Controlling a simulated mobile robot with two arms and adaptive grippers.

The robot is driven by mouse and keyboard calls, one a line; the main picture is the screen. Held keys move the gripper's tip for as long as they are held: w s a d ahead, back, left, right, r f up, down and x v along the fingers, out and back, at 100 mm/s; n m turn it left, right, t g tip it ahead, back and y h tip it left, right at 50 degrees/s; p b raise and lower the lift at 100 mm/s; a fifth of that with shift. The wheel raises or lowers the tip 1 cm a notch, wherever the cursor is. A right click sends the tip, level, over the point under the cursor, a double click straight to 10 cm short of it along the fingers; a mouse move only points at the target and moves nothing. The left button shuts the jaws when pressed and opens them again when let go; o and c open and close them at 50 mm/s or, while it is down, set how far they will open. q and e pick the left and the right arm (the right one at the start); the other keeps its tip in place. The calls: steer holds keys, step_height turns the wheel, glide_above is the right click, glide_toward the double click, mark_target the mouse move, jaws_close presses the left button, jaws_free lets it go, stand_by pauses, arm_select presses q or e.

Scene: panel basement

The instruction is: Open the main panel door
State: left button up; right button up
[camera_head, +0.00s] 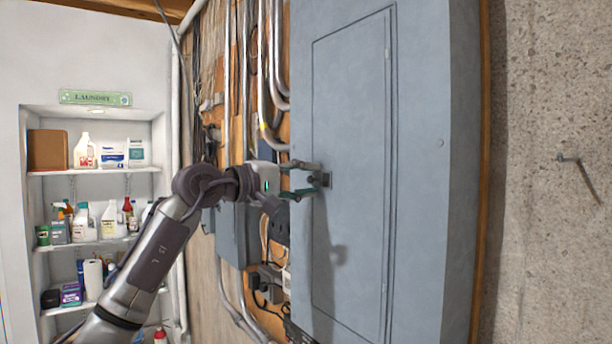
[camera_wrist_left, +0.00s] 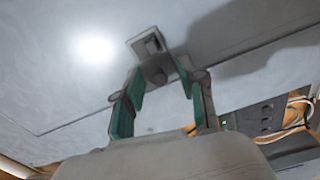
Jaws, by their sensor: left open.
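The main panel door (camera_head: 350,110) is a tall grey-blue door set in a grey panel box (camera_head: 430,200) on the wall. It looks shut, flush with the box. A small square latch (camera_head: 326,180) sits on the door's left edge. My left gripper (camera_head: 308,180) is at this latch, its fingers pointing right toward it. In the left wrist view the latch (camera_wrist_left: 150,46) is just beyond the open green-padded fingers (camera_wrist_left: 157,85). I cannot tell whether the fingers touch it. My right gripper is not in view.
Conduits (camera_head: 270,70) and cables run down the wall left of the panel. A smaller grey box (camera_head: 232,235) is below my left gripper. Shelves with bottles (camera_head: 95,170) stand at the far left. A bare concrete wall (camera_head: 550,90) with a small hook (camera_head: 568,160) is at right.

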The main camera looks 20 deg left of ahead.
arm_select(q)
jaws_close()
stand_by(0.5)
